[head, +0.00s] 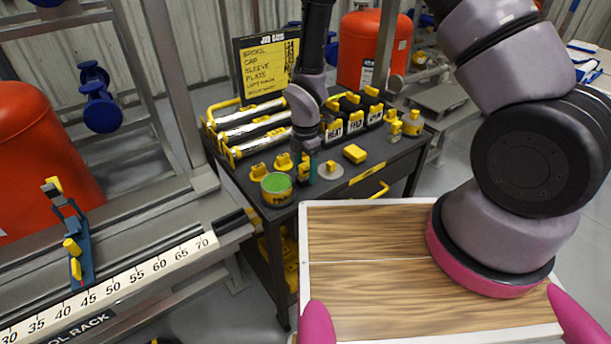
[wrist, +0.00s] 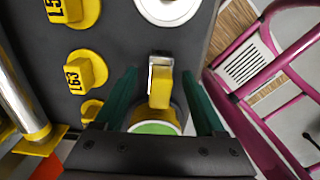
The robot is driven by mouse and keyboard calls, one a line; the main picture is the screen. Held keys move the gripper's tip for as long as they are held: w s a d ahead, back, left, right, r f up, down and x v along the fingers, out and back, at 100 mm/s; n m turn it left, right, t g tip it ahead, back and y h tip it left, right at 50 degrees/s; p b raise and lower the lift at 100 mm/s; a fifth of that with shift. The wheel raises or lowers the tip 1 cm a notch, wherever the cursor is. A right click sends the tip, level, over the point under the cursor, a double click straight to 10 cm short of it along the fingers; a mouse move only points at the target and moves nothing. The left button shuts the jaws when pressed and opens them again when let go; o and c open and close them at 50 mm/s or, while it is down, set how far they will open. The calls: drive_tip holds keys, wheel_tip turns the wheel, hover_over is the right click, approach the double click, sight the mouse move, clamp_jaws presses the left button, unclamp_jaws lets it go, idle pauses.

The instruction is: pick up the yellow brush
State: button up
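The yellow brush (wrist: 160,86) shows in the wrist view as a yellow block with a silvery metal part at its far end. It lies between the two green fingers of my gripper (wrist: 159,74), with a gap on each side. My gripper is open and points down over the dark cart top. In the head view my gripper (head: 312,168) is low over the cart, just right of the green-topped can (head: 277,188). A bit of yellow shows beside the finger there; the brush is mostly hidden by my arm. The can also shows below the brush in the wrist view (wrist: 154,128).
Yellow labelled knobs (wrist: 86,72) stand left of the brush on the cart (head: 238,178).

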sight(305, 164)
clamp_jaws()
wheel_tip(305, 164, up, 10)
drive_tip(key=shift+r, duration=0.1)
drive_tip(key=c, duration=0.5)
unclamp_jaws()
clamp_jaws()
